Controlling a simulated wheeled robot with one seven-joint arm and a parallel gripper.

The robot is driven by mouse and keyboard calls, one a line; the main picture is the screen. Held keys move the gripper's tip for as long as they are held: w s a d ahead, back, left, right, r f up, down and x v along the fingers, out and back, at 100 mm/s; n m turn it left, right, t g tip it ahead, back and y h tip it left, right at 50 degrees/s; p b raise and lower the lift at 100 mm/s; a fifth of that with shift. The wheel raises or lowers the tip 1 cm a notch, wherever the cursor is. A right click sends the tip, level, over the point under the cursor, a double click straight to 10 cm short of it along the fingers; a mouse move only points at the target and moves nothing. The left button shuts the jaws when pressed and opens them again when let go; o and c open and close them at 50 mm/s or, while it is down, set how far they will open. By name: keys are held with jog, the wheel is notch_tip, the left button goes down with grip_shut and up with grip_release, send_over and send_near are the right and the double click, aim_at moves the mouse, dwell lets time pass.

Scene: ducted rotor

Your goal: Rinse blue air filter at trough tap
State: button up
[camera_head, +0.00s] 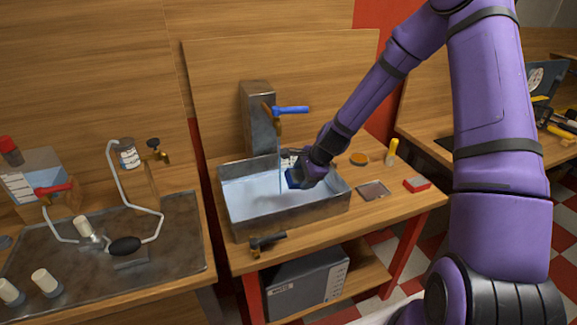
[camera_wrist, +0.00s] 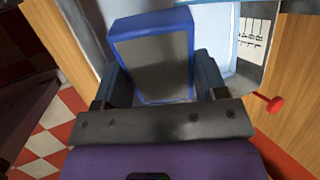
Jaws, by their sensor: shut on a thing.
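The blue air filter (camera_head: 293,178) is in my gripper, over the right part of the metal trough (camera_head: 237,228). In the wrist view the filter (camera_wrist: 152,58) shows a blue frame around a grey panel, between the two fingers of my gripper (camera_wrist: 158,85). The gripper is shut on it. The tap (camera_head: 258,118) stands behind the trough and has a blue lever handle (camera_head: 291,109). A thin pale stream (camera_head: 279,165) falls from the spout into the trough, close to the left of the filter. I cannot tell whether it touches the filter.
A black-handled tool (camera_head: 266,243) lies in front of the trough. A left bench holds a dark tray (camera_head: 185,235) with tubing and several small containers.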

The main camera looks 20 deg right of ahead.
jog(key=s+r, duration=0.4)
jog(key=s, duration=0.1)
dwell(0.4)
dwell(0.7)
